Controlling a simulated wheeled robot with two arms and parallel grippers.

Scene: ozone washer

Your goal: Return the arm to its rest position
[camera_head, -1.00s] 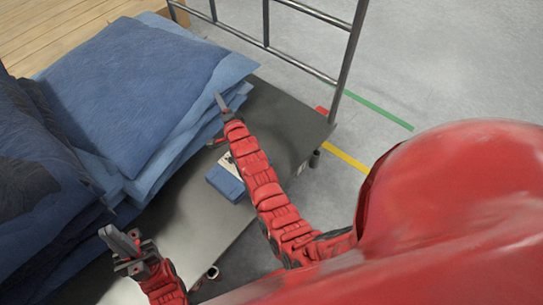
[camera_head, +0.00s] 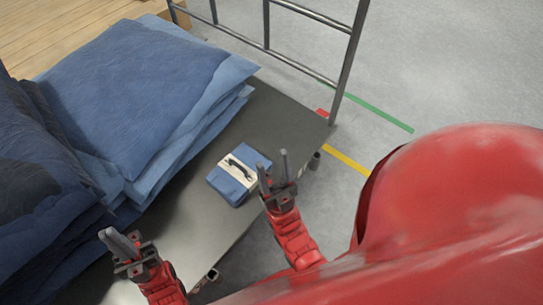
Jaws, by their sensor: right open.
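My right gripper (camera_head: 274,172) is open and empty, with its two fingers apart, above the front edge of the cart. It is just right of a small blue box (camera_head: 240,173) with a white band and a dark mark, and appears apart from it. My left gripper (camera_head: 119,243) is at the lower left, above the cart's near edge. Its fingers point up and left, and I cannot tell how far apart they are. My red arms come in from the bottom.
A grey platform cart (camera_head: 287,123) carries stacks of folded blue fabric (camera_head: 135,88) at the left and back. A metal rail frame (camera_head: 350,60) stands at its right end. Bare concrete floor (camera_head: 430,60) with green and yellow lines lies to the right.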

